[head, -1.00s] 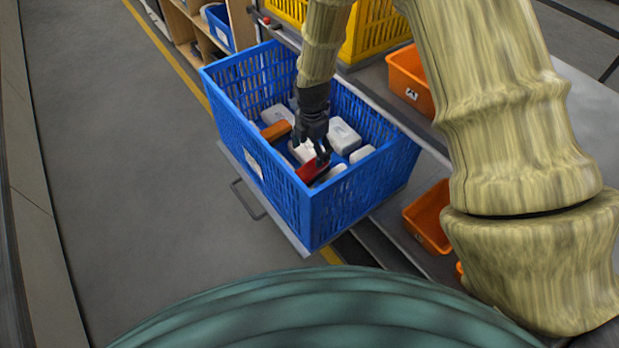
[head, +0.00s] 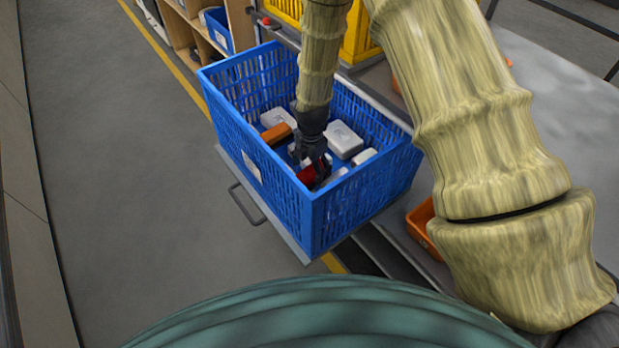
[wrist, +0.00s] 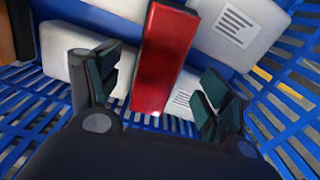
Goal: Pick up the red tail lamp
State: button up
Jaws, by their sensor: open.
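The red tail lamp (head: 308,174) lies in the blue crate (head: 262,180), among white boxes. In the wrist view the lamp (wrist: 164,60) is a long red block standing between the two open fingers of my gripper (wrist: 158,98). There is a gap on each side of it, and I see no finger touching it. In the head view my gripper (head: 314,168) is down inside the crate at the lamp and hides part of it.
White boxes (head: 343,139) lie close around the lamp, and one with a printed label (wrist: 238,28) is beside it. An orange block (head: 276,133) lies at the crate's left side. The slatted crate walls surround my gripper. A yellow crate (head: 362,35) stands behind.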

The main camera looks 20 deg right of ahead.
aim_at(310, 172)
jog(key=shift+a+f, duration=0.2)
jog(key=shift+f, duration=1.9)
jog(key=c, duration=1.3)
